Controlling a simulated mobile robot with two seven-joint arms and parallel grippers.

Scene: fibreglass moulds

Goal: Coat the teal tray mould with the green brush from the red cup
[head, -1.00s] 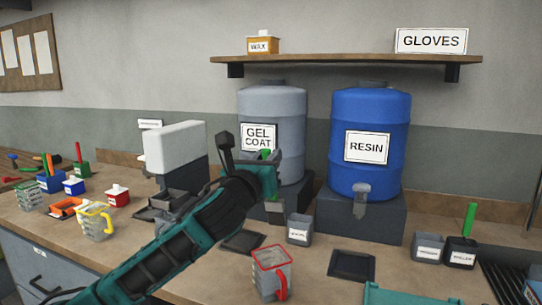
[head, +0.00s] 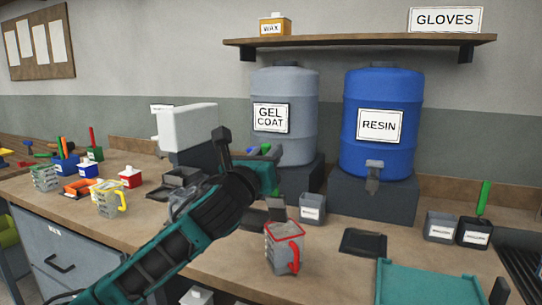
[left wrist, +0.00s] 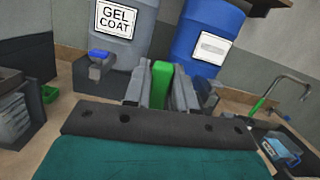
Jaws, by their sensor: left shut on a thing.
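My left gripper (head: 265,172) is shut on the green brush (left wrist: 161,84), whose handle stands between the fingers in the left wrist view. In the head view the fingers hide much of the brush, and its pale lower end appears just above and behind the rim of the red cup. The red cup (head: 284,252), grey with a red rim and handle, stands upright on the bench below the gripper. The teal tray mould (head: 435,285) lies at the lower right, partly cut off by the frame. My right gripper is not in view.
A grey gel coat drum (head: 285,100) and a blue resin drum (head: 382,105) stand behind. A dark flat tray (head: 363,243) lies between the red cup and the teal mould. A yellow-handled cup (head: 107,200) stands at the left. Labelled grey pots (head: 440,228) stand at the right.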

